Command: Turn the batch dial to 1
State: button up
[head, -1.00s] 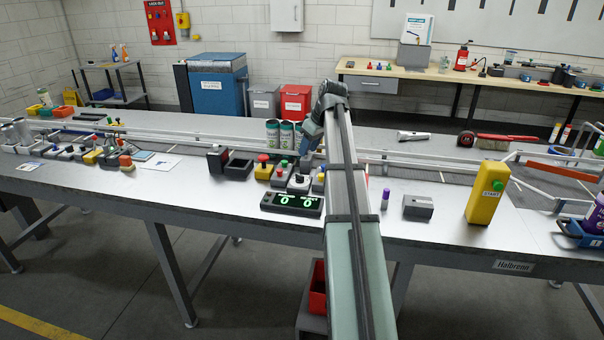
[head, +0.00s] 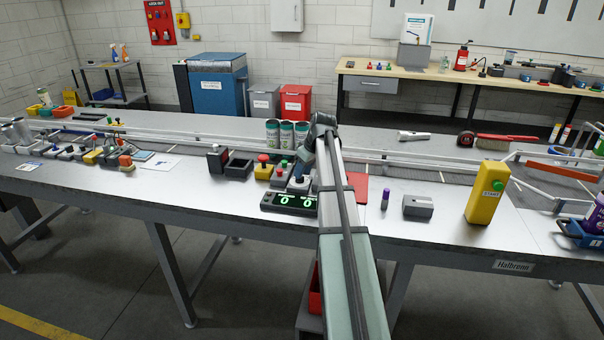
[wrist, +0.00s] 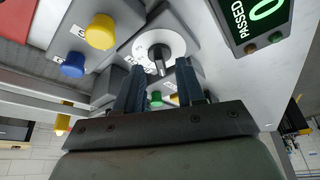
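A white round dial (wrist: 160,47) with a dark pointer knob sits on a grey box in the wrist view. Its label is partly hidden, so I cannot read its setting. In the head view the dial (head: 298,183) shows just left of my arm. My gripper (wrist: 160,70) is open, its two dark fingers apart and pointing at the dial. The knob lies between the fingertips in the picture; I cannot tell whether they touch it. The fingers are mostly hidden behind my arm in the head view.
Control boxes with a yellow button (wrist: 101,31) and a blue button (wrist: 72,65) stand close by. A black display (head: 289,202) with green digits lies in front of the dial. Several green-white cans (head: 287,135) stand behind. A yellow start box (head: 487,195) is at right.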

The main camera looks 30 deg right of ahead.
jog(key=shift+x, duration=0.9)
jog(key=shift+c, duration=0.2)
grip_shut()
